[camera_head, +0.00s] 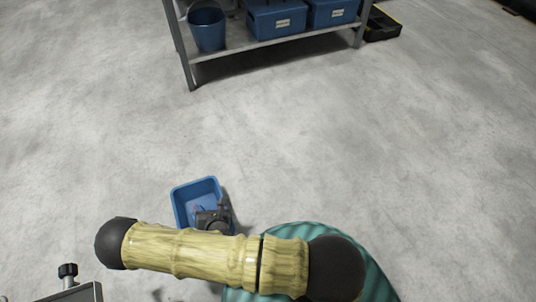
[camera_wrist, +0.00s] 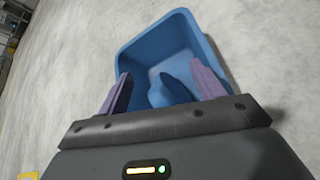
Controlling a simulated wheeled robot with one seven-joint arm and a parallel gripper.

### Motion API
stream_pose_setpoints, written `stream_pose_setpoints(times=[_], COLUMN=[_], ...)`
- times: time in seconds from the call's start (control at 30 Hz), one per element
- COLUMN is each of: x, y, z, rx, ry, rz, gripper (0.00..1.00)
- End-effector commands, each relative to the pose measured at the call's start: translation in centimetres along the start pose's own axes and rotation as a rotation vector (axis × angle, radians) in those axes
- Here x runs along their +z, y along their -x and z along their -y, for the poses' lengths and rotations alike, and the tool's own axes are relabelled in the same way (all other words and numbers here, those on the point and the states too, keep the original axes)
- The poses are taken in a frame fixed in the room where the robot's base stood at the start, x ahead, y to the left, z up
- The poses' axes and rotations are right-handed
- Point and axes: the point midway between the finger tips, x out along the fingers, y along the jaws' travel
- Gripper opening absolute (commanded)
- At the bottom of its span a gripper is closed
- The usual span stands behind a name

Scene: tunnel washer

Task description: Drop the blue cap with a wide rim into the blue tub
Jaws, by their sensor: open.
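The blue tub (camera_head: 194,189) stands on the floor left of the middle in the head view, partly hidden by my arm. The tub also fills the upper middle of the wrist view (camera_wrist: 155,45). My gripper (camera_wrist: 160,70) is over the tub, with its two purple fingers spread apart and open. The blue cap (camera_wrist: 168,92) shows between the fingers in the wrist view, against the inside of the tub. It appears to lie in the tub, clear of the fingers; its lower part is hidden by the gripper body.
A metal shelf (camera_head: 275,42) at the top of the head view holds a blue bucket (camera_head: 207,30) and blue boxes (camera_head: 277,20). A black tray (camera_head: 382,25) lies on the floor beside it. The grey floor between shelf and tub is clear.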

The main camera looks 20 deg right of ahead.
Motion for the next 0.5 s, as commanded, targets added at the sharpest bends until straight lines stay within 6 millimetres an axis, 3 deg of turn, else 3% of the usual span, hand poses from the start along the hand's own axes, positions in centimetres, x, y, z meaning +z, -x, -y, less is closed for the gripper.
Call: stream_pose_setpoints(times=[0.27,0.5], x=[5.9,11.3], y=[0.8,3.3], z=[0.2,0.5], rx=[-0.258,-0.449], ry=[-0.653,-1.163], rz=[-0.079,-0.107], gripper=[0.67,0.67])
